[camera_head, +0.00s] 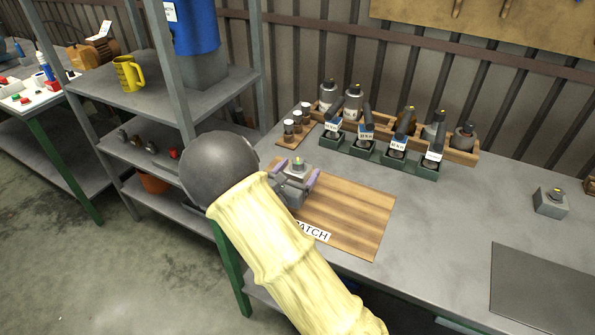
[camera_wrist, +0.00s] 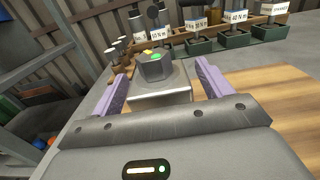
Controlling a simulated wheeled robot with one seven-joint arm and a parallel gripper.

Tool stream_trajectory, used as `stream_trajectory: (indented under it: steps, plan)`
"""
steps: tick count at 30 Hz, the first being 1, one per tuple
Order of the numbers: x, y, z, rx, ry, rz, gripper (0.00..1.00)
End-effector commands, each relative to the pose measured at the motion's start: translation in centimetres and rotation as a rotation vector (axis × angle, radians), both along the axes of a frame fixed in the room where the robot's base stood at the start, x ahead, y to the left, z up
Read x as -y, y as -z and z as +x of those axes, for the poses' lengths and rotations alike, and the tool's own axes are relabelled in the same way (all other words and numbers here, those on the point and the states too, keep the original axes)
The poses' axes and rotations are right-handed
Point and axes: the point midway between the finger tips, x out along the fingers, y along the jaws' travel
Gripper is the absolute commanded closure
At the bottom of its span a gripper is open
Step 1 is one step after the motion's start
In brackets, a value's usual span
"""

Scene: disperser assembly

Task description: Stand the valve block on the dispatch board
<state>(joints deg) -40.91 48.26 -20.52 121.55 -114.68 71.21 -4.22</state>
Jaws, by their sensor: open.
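A grey valve block (camera_head: 296,169) with a dark raised top and a small yellow-green cap is upright at the far left part of the wooden dispatch board (camera_head: 358,220). My gripper (camera_head: 294,175) is open, with its purple fingers on either side of the block. The wrist view shows the block (camera_wrist: 160,88) between the fingers (camera_wrist: 162,82), close to both. The block's underside is hidden, so I cannot tell whether it rests fully on the board. My arm covers the board's near left part and some of its "…ATCH" label.
A similar grey block (camera_head: 550,203) stands on the right of the bench. Green bins (camera_head: 375,152) with labelled tools and a wooden rack of bottles (camera_head: 462,155) line the back. A small stand (camera_head: 291,141) is just behind the gripper. A dark mat (camera_head: 545,290) lies front right.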

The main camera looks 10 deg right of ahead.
Motion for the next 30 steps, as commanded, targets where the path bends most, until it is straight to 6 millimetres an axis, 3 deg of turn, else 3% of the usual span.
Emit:
stream_trajectory:
  steps: [18, 30]
  plan:
    - [-6.4, 0.1, -8.6, -0.002, -0.005, 0.001, 0.22]
    - [-7.0, 0.1, -9.5, 0.0, -0.001, 0.0, 0.22]
